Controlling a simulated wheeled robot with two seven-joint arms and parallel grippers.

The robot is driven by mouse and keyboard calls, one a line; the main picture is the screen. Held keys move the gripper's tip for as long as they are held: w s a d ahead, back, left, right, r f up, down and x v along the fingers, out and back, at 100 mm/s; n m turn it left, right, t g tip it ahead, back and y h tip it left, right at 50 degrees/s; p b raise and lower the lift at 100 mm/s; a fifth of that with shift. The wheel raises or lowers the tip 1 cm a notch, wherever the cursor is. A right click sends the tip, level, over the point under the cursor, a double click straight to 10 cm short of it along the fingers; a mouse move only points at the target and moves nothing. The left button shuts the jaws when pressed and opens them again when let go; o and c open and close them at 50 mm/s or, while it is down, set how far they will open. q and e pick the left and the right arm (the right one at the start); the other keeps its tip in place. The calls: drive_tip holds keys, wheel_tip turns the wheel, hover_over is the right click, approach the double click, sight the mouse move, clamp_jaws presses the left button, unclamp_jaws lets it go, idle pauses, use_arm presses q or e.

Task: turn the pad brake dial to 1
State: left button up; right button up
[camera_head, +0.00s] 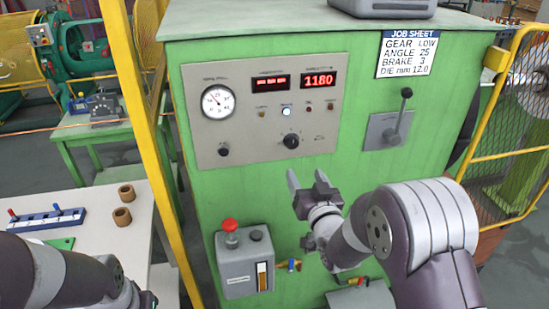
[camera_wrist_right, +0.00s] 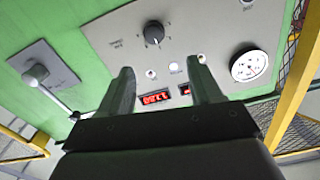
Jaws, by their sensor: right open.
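A large black dial (camera_head: 291,141) with a pointer sits at the lower right of the grey control panel (camera_head: 245,158). It also shows in the right wrist view (camera_wrist_right: 154,33), upside down. A smaller black knob (camera_head: 224,149) sits at the panel's lower left. Their labels are too small to read, so I cannot tell which is the pad brake dial. My right gripper (camera_head: 308,181) is open and empty, below the large dial and apart from it. In the wrist view its fingers (camera_wrist_right: 160,70) stand apart. My left arm (camera_head: 60,278) enters at bottom left; its finger state is unclear.
A lever (camera_head: 400,118) projects right of the panel. A grey box with a red knob (camera_head: 230,226) is mounted below. A yellow post (camera_head: 140,110) stands left and a mesh guard (camera_head: 510,120) right. The job sheet (camera_head: 408,54) reads BRAKE 3. A white table (camera_head: 120,240) stands at left.

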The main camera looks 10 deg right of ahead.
drive_tip(key=p, duration=0.1)
approach(293, 145)
drive_tip(key=w, duration=0.1)
drive_tip(key=w+p, duration=0.1)
drive_tip(key=w, duration=0.1)
drive_tip(key=w+p, duration=0.1)
drive_tip(key=w, duration=0.1)
drive_tip(key=shift+w+a+r, duration=0.25)
drive_tip(key=shift+a+r, duration=0.1)
drive_tip(key=shift+r, duration=0.05)
drive_tip(key=w, duration=0.3)
drive_tip(key=shift+w+d+f+p, duration=0.15)
drive_tip(key=shift+d+f+p, duration=0.2)
drive_tip(key=shift+f+p, duration=0.05)
drive_tip(key=shift+a+r, duration=0.1)
drive_tip(key=shift+a, duration=0.05)
drive_tip(key=shift+s+a, duration=0.1)
drive_tip(key=shift+s, duration=0.1)
drive_tip(key=c, duration=1)
use_arm(q)
drive_tip(key=r, duration=0.2)
drive_tip(key=w+d+r, duration=0.1)
drive_tip(key=shift+r, duration=0.3)
use_arm(e)
drive_tip(key=shift+c, duration=0.2)
